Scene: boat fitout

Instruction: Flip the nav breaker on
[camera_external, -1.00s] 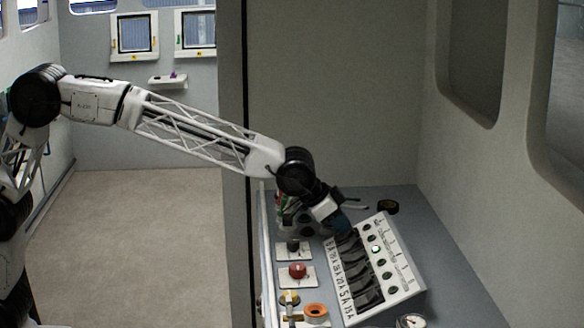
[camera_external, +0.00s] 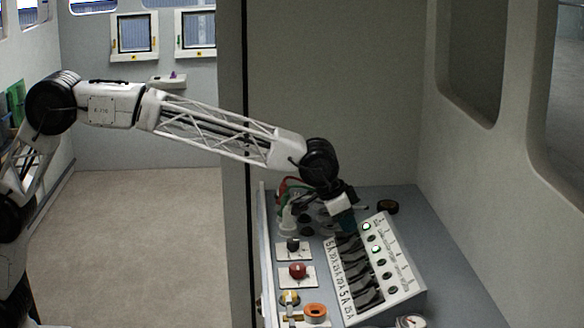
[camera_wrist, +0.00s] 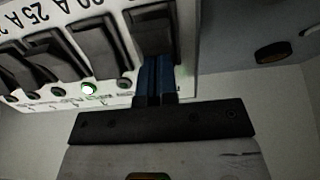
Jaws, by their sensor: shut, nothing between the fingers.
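The breaker panel (camera_external: 408,288) is a sloped white box with a row of black rocker breakers and a row of lamps. Its labels are too small to tell which breaker is nav. My gripper (camera_external: 347,226) is at the far end of the panel. In the wrist view its blue fingers (camera_wrist: 155,82) are together against the lower edge of the end breaker (camera_wrist: 154,32), with nothing between them. They hide that breaker's lamp there.
A dark round item (camera_external: 388,207) lies behind the panel. A gauge (camera_external: 410,321) is at the front. A wall stands on the right.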

